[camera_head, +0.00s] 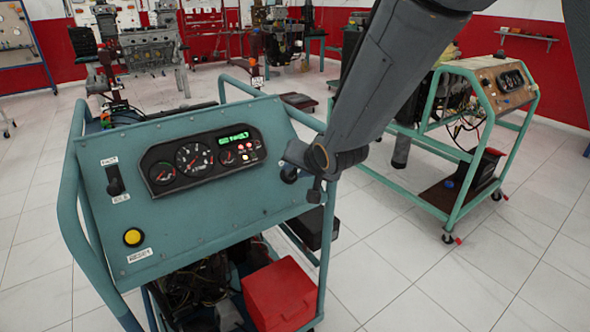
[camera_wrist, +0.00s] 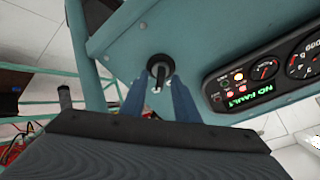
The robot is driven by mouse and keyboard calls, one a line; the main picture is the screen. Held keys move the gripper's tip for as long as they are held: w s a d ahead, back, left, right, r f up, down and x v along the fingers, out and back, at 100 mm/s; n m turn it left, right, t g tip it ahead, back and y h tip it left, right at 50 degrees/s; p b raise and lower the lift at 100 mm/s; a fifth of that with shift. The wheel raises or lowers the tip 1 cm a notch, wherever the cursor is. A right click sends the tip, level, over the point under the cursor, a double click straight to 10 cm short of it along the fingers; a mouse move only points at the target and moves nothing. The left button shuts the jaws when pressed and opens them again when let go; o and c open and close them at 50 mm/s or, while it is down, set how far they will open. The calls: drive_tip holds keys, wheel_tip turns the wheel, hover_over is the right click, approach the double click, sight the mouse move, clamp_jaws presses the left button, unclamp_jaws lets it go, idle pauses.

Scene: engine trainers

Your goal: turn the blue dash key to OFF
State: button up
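The blue dash (camera_head: 205,195) is a blue-green sloped panel on a wheeled frame; it also shows in the wrist view (camera_wrist: 205,38). Its key switch (camera_wrist: 160,66) is a dark round fitting with a dark upright key, near the panel's edge in the wrist view. My gripper (camera_wrist: 158,80) has two blue-grey fingers, one on each side of the key, with gaps visible. It looks open and not clamped on the key. Small white marks show below the key, too small to read. In the head view my wrist hides most of the key area at the panel's right.
The gauge cluster (camera_head: 204,159) has a green display reading NO FAULT and lit lamps. A rocker switch (camera_head: 115,180) and yellow button (camera_head: 133,237) are at the panel's left. A red box (camera_head: 279,295) sits below.

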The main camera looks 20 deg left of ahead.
drive_tip(key=shift+w+a+f, duration=0.25)
drive_tip(key=shift+w+f, duration=0.1)
drive_tip(key=shift+w, duration=0.05)
clamp_jaws()
drive_tip(key=shift+n, duration=0.4)
drive_tip(key=n+y, duration=0.1)
drive_tip(key=n, duration=0.2)
drive_tip(key=shift+n+p, duration=0.4)
drive_tip(key=shift+n+g+y+p, duration=0.5)
drive_tip(key=shift+n+p, duration=0.2)
drive_tip(key=shift+n, duration=1.8)
